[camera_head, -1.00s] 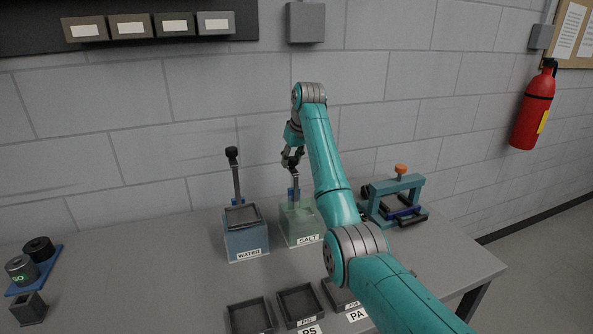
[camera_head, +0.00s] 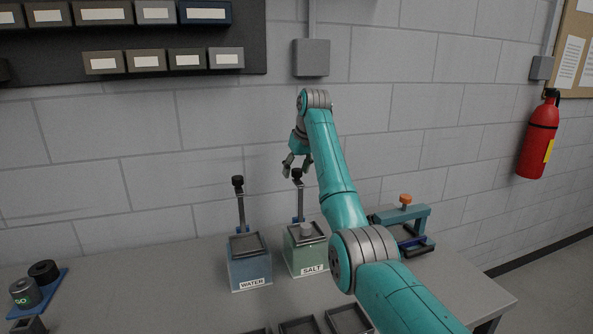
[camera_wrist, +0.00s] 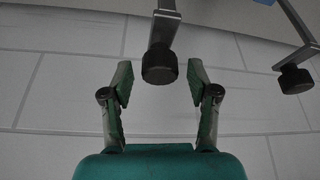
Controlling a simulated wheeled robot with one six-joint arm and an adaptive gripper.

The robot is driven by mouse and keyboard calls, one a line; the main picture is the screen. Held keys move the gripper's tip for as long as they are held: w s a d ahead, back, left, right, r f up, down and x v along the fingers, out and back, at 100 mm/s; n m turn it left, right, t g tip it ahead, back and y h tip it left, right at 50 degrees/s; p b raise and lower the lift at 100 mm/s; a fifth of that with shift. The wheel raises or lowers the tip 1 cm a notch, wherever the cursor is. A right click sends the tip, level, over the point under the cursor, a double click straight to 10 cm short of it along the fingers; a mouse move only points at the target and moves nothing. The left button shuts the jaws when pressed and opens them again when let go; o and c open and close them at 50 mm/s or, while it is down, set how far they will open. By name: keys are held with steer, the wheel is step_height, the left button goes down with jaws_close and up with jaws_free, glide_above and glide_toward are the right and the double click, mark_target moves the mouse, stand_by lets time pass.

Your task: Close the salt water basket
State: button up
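The SALT container (camera_head: 304,259) is a green box on the bench, with a dark square rim at its top and a small grey lump (camera_head: 306,230) there. An upright metal lever (camera_head: 300,205) with a black knob (camera_head: 297,173) rises behind it. My gripper (camera_head: 297,168) is open just above and around that knob. In the wrist view, the open fingers (camera_wrist: 160,88) stand on either side of the black knob (camera_wrist: 160,66), with gaps visible on both sides. The inside of the SALT container is not clear.
The blue WATER container (camera_head: 249,272) stands left, with its own lever and black knob (camera_head: 238,181); this second knob also shows in the wrist view (camera_wrist: 294,80). A teal clamp frame (camera_head: 405,221) is right, partly behind my arm. Dark trays (camera_head: 348,318) lie in front. The wall is behind.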

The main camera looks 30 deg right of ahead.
steer(key=v, duration=0.7)
steer(key=shift+r, duration=0.25)
steer(key=shift+s+a, duration=0.1)
stand_by(0.4)
